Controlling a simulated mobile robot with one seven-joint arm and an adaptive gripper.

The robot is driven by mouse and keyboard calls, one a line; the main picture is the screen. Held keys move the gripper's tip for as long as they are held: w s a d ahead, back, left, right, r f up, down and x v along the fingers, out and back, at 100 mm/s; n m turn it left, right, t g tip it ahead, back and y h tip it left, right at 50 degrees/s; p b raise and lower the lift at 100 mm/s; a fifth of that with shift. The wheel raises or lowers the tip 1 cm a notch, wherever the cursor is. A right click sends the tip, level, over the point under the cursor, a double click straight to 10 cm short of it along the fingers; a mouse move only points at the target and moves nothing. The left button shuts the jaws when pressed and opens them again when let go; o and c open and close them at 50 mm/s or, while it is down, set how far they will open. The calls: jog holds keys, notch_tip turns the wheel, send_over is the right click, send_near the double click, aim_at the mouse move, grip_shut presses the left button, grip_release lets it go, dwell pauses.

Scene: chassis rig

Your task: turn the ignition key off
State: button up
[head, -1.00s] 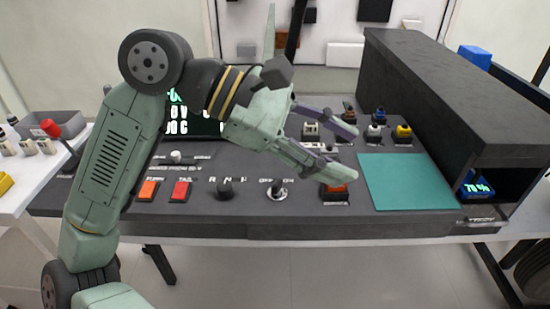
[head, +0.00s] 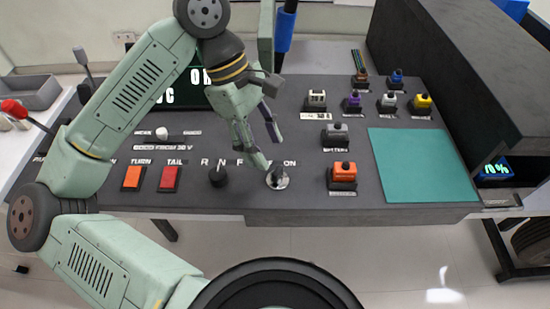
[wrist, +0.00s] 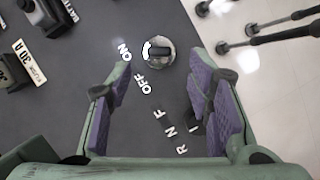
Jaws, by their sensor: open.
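The ignition key (head: 277,180) is a dark grip on a round silver plate near the front edge of the dark console. In the wrist view the key (wrist: 158,51) lies roughly sideways on its plate, with the ON label (wrist: 124,52) at its left and the OFF label (wrist: 142,85) below left. I see no contact with the key.
A black R-N-F knob (head: 218,177) and red TAIL button (head: 170,178) are left of the key. A teal mat (head: 425,165) lies farther right, beside a dark housing (head: 470,75).

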aim_at(276, 169)
jog(key=p+x, duration=0.1)
jog(key=x, duration=0.5)
jog(key=shift+d, duration=0.1)
jog(key=shift+c, duration=0.2)
grip_shut()
